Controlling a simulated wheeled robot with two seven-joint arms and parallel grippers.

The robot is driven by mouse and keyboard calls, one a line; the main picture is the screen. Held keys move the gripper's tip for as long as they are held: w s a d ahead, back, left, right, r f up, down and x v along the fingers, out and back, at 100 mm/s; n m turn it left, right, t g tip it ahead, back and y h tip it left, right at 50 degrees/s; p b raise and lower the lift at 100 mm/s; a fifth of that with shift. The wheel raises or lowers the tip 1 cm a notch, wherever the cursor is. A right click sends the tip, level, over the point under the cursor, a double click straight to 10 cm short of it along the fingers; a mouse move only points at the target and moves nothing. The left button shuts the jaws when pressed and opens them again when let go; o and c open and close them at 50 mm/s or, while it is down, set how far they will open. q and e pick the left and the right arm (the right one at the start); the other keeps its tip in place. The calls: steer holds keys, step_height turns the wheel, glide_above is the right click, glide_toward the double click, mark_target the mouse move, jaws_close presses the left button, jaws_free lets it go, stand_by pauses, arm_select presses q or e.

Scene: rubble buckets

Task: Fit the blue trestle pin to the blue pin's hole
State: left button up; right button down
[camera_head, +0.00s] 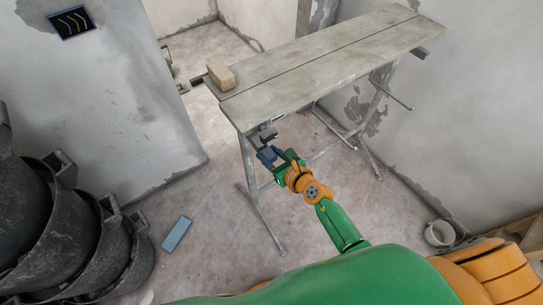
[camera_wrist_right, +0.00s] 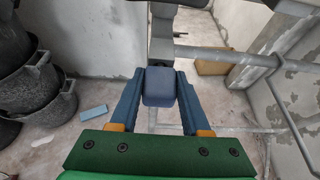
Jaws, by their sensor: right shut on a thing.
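The blue trestle pin (camera_wrist_right: 159,88) sits between the two blue fingers of my right gripper (camera_wrist_right: 160,92), which are shut on it. In the head view my right gripper (camera_head: 269,155) is at the near-left end of the trestle table, just below the board. The grey trestle frame (camera_wrist_right: 161,40) stands directly beyond the pin in the right wrist view. The blue pin's hole cannot be made out; the pin and fingers cover that part of the frame. I cannot tell whether the pin touches the frame. My left gripper is not in view.
The grey board (camera_head: 330,60) of the trestle table carries a tan block (camera_head: 220,75) at its left end. Black buckets (camera_head: 85,240) are stacked at the left. A light blue block (camera_head: 176,234) lies on the floor. A pale bucket (camera_head: 440,233) stands at the right.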

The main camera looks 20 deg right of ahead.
steer(key=shift+w+a, duration=0.1)
steer(key=shift+w, duration=0.2)
steer(key=shift+c, duration=1.4)
jaws_free()
steer(key=p+v, duration=0.2)
steer(key=v, duration=0.4)
steer(key=shift+s+r, duration=0.2)
steer(key=shift+s, duration=0.4)
